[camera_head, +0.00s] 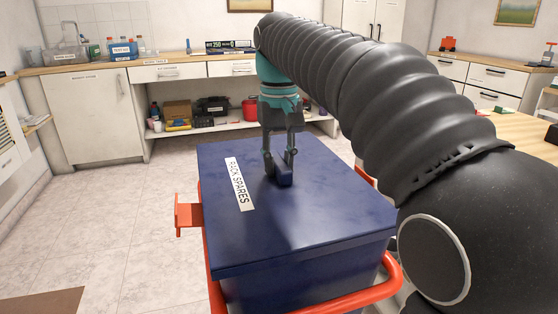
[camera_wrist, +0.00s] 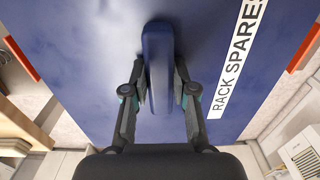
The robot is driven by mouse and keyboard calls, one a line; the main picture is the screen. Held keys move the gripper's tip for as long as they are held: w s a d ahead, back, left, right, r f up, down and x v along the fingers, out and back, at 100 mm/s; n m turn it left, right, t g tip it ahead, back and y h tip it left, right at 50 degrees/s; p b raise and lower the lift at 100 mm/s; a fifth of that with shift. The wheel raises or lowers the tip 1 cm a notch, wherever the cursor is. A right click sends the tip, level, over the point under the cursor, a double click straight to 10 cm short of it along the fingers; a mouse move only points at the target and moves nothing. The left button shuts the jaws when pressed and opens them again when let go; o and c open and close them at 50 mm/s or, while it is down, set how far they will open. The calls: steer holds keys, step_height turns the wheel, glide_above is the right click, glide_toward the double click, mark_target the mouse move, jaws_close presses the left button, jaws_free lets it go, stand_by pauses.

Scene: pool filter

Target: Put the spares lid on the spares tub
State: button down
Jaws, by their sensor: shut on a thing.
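The spares lid (camera_head: 320,205) is a flat dark blue lid with a white label reading "RACK SPARES". It lies over the dark blue spares tub (camera_head: 300,284), covering its top; from here I cannot tell whether it is fully seated. My gripper (camera_head: 280,178) is above the middle of the lid, pointing down, shut on the lid's raised blue handle. In the wrist view the gripper (camera_wrist: 158,95) has one finger on each side of the handle (camera_wrist: 158,60), and the lid (camera_wrist: 90,60) fills most of the picture. The tub's inside is hidden.
An orange-red frame (camera_head: 345,297) runs around the tub, with a bracket (camera_head: 188,214) sticking out at left. A counter (camera_head: 150,66) with drawers and a stocked lower shelf stands behind. A wooden worktop (camera_head: 520,135) is at right. The tiled floor at left is clear.

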steer(key=shift+f+b, duration=0.3)
steer(key=shift+f, duration=0.4)
stand_by(0.5)
steer(key=c, duration=0.8)
jaws_free()
steer(key=shift+c, duration=0.2)
steer(key=shift+r, duration=3.75)
